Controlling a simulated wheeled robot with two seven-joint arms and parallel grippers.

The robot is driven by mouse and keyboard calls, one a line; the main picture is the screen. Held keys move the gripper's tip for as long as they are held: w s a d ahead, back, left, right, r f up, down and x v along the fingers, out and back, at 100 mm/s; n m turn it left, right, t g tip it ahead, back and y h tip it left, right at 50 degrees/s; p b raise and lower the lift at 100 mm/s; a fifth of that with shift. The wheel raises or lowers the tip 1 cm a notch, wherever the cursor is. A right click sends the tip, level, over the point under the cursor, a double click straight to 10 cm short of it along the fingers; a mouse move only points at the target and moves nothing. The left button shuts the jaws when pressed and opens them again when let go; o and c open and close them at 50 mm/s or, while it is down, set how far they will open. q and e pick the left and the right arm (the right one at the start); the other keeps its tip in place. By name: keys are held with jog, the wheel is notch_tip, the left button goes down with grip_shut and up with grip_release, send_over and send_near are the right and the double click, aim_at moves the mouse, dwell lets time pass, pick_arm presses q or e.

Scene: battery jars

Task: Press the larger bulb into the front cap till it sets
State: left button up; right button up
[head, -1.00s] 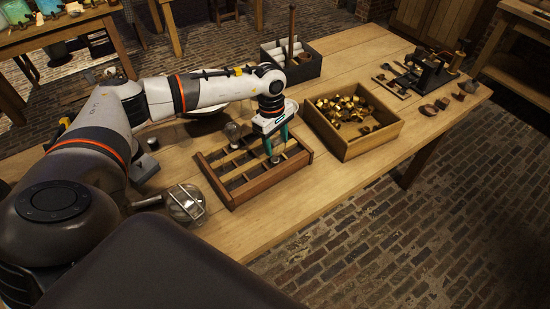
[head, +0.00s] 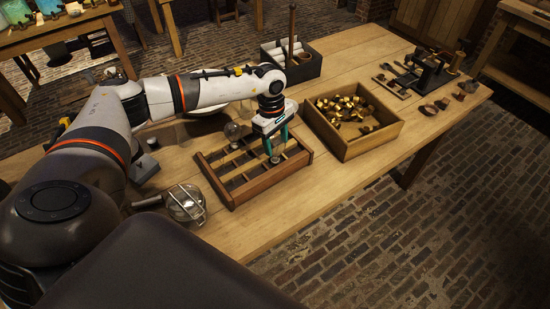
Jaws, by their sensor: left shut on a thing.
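My left gripper (head: 274,149) points down over the divided wooden tray (head: 262,187), towards its right side. Its fingers are shut on a small greyish thing that looks like a glass bulb (head: 275,159), low among the tray's dividers. The fingers hide most of it, and any cap beneath it cannot be made out. Another clear round bulb (head: 232,130) stands upright at the tray's back left corner, apart from the gripper. From this view I cannot surely tell which bulb is larger. My right gripper is not in view.
A caged lamp (head: 185,203) lies left of the tray. An open wooden box (head: 352,151) of brass caps stands to the right. A dark grey holder (head: 300,70) stands behind. Small metal parts and a dark fixture (head: 430,72) sit far right. The table front is clear.

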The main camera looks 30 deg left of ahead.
pick_arm(q)
jog(key=shift+f, duration=0.1)
dwell(0.3)
jog(key=o, duration=1.2)
jog(key=shift+c, duration=0.2)
jog(key=r, duration=0.3)
jog(key=a+r+b, duration=0.1)
jog(key=r, duration=0.3)
jog(key=r+b, duration=0.1)
jog(key=r, duration=0.2)
jog(key=shift+w+a+r, duration=0.15)
jog(key=shift+r, duration=0.15)
jog(key=shift+a+r, duration=0.1)
jog(key=shift+r, duration=0.6)
